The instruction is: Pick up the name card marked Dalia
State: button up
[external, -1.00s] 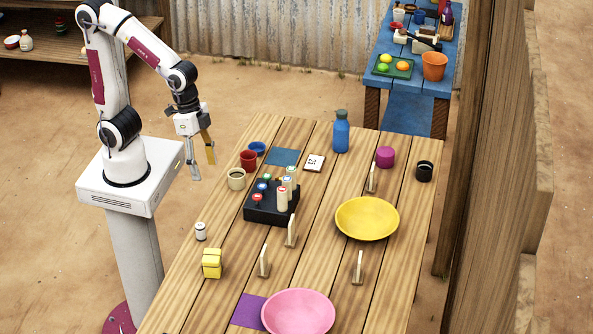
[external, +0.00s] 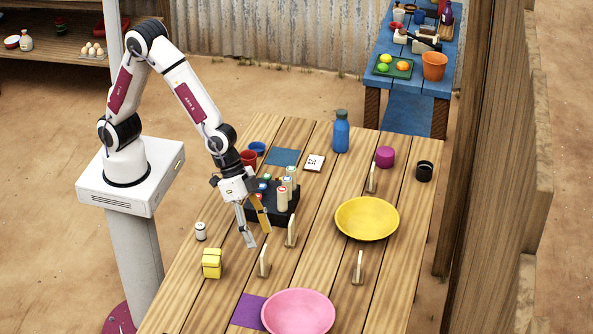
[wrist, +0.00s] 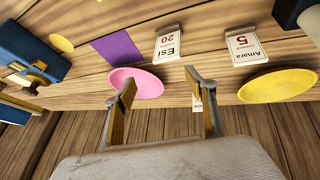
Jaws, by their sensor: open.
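No card reading Dalia can be made out. In the wrist view one card (wrist: 166,43) reads Esi 20 and another (wrist: 243,46) reads Amara 5. A third card (wrist: 196,103) is mostly hidden by a finger, its name unreadable. In the external view several cards stand edge-on, their names not visible: one beside the black block (external: 291,231), one left of it towards the pink bowl (external: 265,262), one between the bowls (external: 358,268), one near the purple cup (external: 372,178). My gripper (external: 259,237) is open and empty, above the table near the first two; its fingers (wrist: 159,82) also show in the wrist view.
A black block (external: 262,214) with several coloured-topped pieces stands close behind my gripper. A pink bowl (external: 298,312), a yellow bowl (external: 367,218) and a purple mat (external: 248,311) lie nearby. A yellow box (external: 212,263) is left. Bare planks lie between the cards and bowls.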

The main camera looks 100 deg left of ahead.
jog(key=w+d+f+n+t+y, duration=0.1)
jog(key=w+f+t, duration=0.1)
jog(key=w, duration=0.4)
jog(key=w+d+f+t, duration=0.2)
jog(key=w, duration=0.5)
jog(key=w+a+r+n+t+y, duration=0.1)
jog(key=w+a+r+t+y, duration=0.2)
jog(key=w+a+r, duration=0.3)
notch_tip(320, 180, up, 2)
jog(key=shift+w+r+n+t+y, duration=0.1)
jog(key=shift+w+n+t+y, duration=0.2)
jog(key=shift+w+t, duration=0.55)
send_near(359, 268)
jog(key=w+a, duration=0.2)
jog(key=a, duration=0.1)
jog(key=shift+w+r, duration=0.15)
jog(key=shift+w, duration=0.7)
